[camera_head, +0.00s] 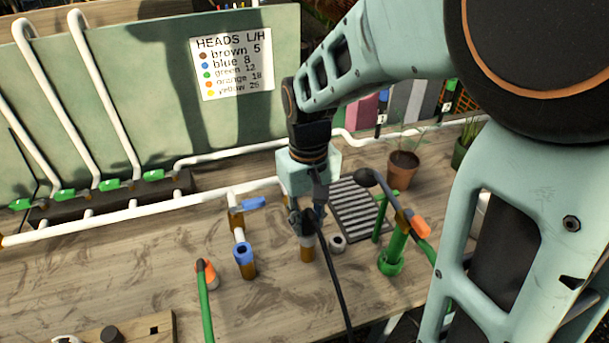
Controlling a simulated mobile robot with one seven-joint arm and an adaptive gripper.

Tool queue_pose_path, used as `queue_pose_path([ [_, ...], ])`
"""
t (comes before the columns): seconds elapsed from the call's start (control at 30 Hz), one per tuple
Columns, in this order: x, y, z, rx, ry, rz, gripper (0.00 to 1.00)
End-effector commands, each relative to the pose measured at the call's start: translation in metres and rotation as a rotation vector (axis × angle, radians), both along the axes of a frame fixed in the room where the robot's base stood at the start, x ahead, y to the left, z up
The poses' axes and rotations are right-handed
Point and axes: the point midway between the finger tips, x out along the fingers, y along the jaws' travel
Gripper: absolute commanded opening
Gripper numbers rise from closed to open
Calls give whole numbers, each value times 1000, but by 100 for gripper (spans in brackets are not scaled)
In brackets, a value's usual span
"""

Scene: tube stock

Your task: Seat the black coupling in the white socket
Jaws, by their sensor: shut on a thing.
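My gripper (307,216) points down over the middle of the bench, with its fingers shut on the black coupling (308,224). The coupling is small and partly hidden between the fingers. A thin black hose (333,284) runs from it down toward the front edge. A brown post (307,251) stands directly below the gripper; its top is hidden, and I cannot tell whether the coupling touches it. A short white ring with a dark opening (338,243) sits just right of the post. It looks like the white socket, apart from the coupling.
A blue-topped fitting (243,254) and a blue valve handle (254,203) stand to the left. An orange-collared green hose (205,295) is at front left. A green stand (392,256), a ribbed dark mat (357,209) and a potted plant (403,168) are to the right. White pipes (140,212) run behind.

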Motion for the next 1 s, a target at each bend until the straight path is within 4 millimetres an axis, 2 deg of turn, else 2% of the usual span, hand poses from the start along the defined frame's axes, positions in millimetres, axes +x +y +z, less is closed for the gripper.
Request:
queue_pose_path([
  [1.0, -1, 0, -12, -1, 2, 0, 0],
])
